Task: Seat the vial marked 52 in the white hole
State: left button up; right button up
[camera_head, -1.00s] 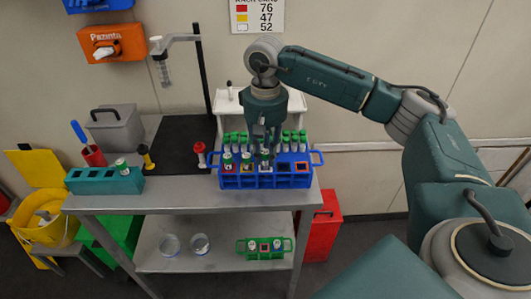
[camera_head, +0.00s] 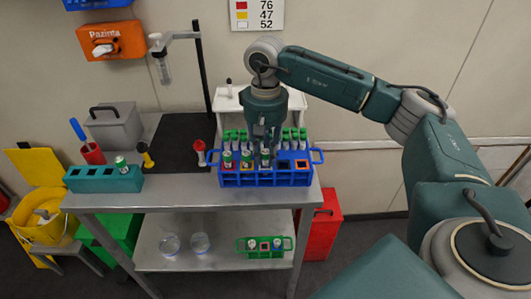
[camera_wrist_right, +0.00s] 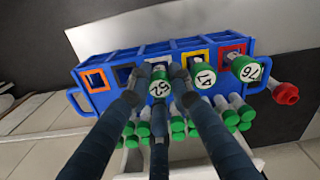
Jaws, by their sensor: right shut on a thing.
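The vial marked 52 (camera_wrist_right: 164,88) has a green cap with a white number label. My right gripper (camera_head: 265,146) is shut on it from above, and its fingers also show in the wrist view (camera_wrist_right: 158,85). The vial is upright at the front row of the blue rack (camera_head: 268,181), next to the vial marked 47 (camera_wrist_right: 203,76). The white hole is at the vial's place, its frame mostly hidden by the vial and fingers; I cannot tell how deep the vial sits. My left gripper is not in view.
The vial marked 76 (camera_wrist_right: 246,69) stands in the red-framed hole. The orange-framed hole (camera_wrist_right: 96,80) is empty. Several green-capped vials (camera_wrist_right: 178,128) stand close behind the front row. A teal rack (camera_head: 103,181) with one vial stands at the left of the table.

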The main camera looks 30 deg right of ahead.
jog(key=shift+f, duration=0.25)
jog(key=o, duration=1)
jog(key=shift+c, duration=0.2)
jog(key=shift+r, duration=0.15)
jog(key=shift+r, duration=0.25)
notch_tip(320, 180, up, 11)
jog(key=shift+r, duration=0.15)
